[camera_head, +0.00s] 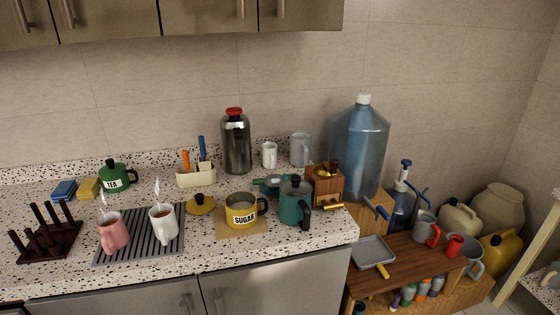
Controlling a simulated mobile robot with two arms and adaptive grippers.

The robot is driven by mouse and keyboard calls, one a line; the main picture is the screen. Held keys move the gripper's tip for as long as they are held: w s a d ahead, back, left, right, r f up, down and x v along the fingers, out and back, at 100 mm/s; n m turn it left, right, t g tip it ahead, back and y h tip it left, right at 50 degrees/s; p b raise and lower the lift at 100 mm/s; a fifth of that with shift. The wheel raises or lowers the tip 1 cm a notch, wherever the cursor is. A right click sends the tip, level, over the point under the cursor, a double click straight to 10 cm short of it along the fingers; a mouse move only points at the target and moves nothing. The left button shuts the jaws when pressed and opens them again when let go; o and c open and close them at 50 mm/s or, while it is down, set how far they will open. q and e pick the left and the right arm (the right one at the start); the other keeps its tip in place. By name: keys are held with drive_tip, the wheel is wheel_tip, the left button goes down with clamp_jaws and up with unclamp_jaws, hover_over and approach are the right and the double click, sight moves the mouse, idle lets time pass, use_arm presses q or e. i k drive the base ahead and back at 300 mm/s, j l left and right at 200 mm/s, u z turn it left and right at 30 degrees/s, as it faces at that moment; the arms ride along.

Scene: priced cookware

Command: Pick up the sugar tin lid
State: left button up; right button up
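The sugar tin lid (201,205) is yellow with a dark knob on top. It lies on the speckled counter, to the left of the sugar tin and apart from it. The yellow sugar tin (241,218) has a dark handle and a "SUGAR" label; it stands open on a tan mat (223,229). Neither of my grippers shows in the head view.
A grey ribbed mat (138,249) with a pink mug (113,233) and a white mug (163,225) is left of the lid. A cream utensil holder (196,177) stands behind it. A green pot (294,203) is to the right. The counter (190,258) in front is bare.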

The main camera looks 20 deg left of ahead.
sight(201, 205)
drive_tip(key=k+u, duration=0.15)
drive_tip(key=u, duration=1.1)
